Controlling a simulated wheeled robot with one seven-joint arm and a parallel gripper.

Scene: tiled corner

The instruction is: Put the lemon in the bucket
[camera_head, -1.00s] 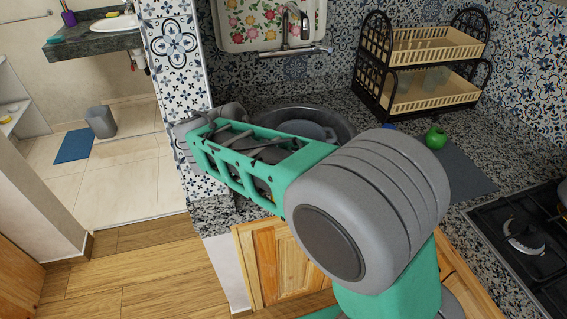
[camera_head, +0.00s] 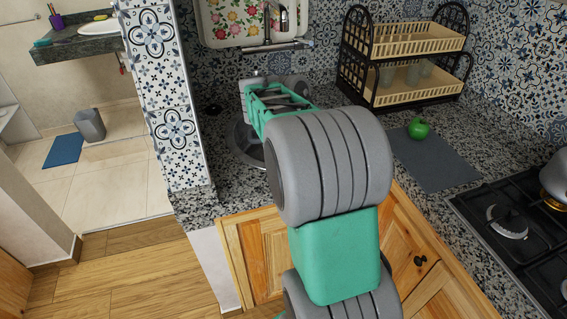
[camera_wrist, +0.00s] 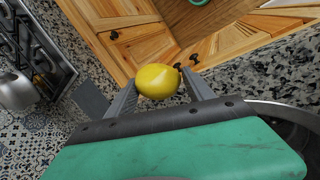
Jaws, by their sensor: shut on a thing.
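The yellow lemon (camera_wrist: 158,80) is held between the two grey fingers of my gripper (camera_wrist: 160,84) in the wrist view. It is off any surface, with wooden cabinet fronts and the counter edge behind it. In the head view my arm hides the gripper's fingers and the lemon. A grey bucket (camera_head: 89,124) stands on the tiled floor of the far room at the left, beside a blue mat, well away from my gripper. Its inside cannot be made out.
The round metal sink (camera_head: 243,142) lies under my arm. A two-tier dish rack (camera_head: 403,95), a green apple (camera_head: 419,129) on a grey mat (camera_head: 436,165) and a gas stove (camera_head: 500,222) are right. A tiled wall end (camera_head: 160,95) separates the counter from the far room. Wooden floor at left is clear.

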